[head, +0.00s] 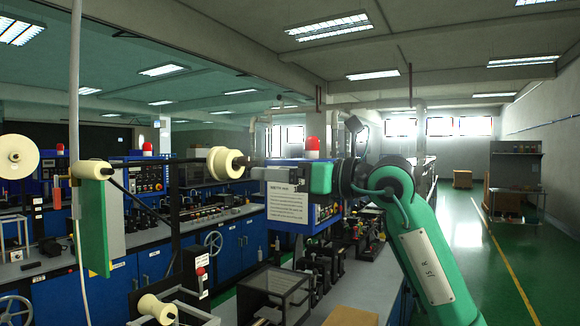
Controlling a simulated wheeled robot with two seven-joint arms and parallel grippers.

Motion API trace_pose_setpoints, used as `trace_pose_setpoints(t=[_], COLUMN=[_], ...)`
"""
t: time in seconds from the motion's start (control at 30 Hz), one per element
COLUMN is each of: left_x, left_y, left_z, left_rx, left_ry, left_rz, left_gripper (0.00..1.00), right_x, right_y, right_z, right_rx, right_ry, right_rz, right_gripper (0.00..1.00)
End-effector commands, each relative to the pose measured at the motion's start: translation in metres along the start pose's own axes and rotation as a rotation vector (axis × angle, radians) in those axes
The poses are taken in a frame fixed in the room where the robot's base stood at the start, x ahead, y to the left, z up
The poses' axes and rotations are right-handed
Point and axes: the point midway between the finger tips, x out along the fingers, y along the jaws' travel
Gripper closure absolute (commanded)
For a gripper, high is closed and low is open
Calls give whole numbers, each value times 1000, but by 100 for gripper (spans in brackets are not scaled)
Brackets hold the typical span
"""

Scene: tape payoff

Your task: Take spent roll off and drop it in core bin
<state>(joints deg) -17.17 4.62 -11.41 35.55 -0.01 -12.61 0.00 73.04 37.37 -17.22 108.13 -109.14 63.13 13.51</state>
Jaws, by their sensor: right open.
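A cream spool (225,163) with a flanged end sits at the right end of a dark horizontal rod, left of centre. My right gripper (246,161) comes in from the right, level with the spool. It is open, with its fingers close to the spool's right end; I cannot tell whether they touch it. Another cream roll (92,169) is on the post at the left, above a green plate (103,225). A large pale disc roll (18,156) is at the left edge. A further cream spool (157,308) lies low at the bottom. I cannot make out which container is the core bin. My left gripper is not in view.
A dark clear-sided box (275,293) stands on the bench below my right arm. A printed sheet (287,203) hangs beneath the wrist. Red-topped blue machines (150,178) line the bench behind. Open green floor (468,255) lies at the right.

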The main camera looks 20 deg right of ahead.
Motion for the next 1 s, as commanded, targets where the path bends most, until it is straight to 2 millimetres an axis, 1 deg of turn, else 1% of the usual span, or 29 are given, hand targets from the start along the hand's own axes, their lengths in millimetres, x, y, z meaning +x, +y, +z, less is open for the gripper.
trace_pose_setpoints(t=[0.03, 0.17, 0.33, 0.87, 1.0], left_x=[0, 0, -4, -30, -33], left_y=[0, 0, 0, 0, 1], left_z=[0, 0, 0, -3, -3], left_rx=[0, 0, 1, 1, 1], left_ry=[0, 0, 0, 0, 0], left_rz=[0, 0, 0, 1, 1], left_gripper=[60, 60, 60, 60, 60], right_x=[-5, -11, -3, 59, 76], right_y=[-5, -12, -14, -18, -20], right_z=[8, 15, 16, 14, 13], right_rx=[-21, -43, -43, -40, -41], right_ry=[11, 32, 35, 36, 35], right_rz=[-36, -83, -88, -83, -84], right_gripper=[20, 20, 20, 20, 20])
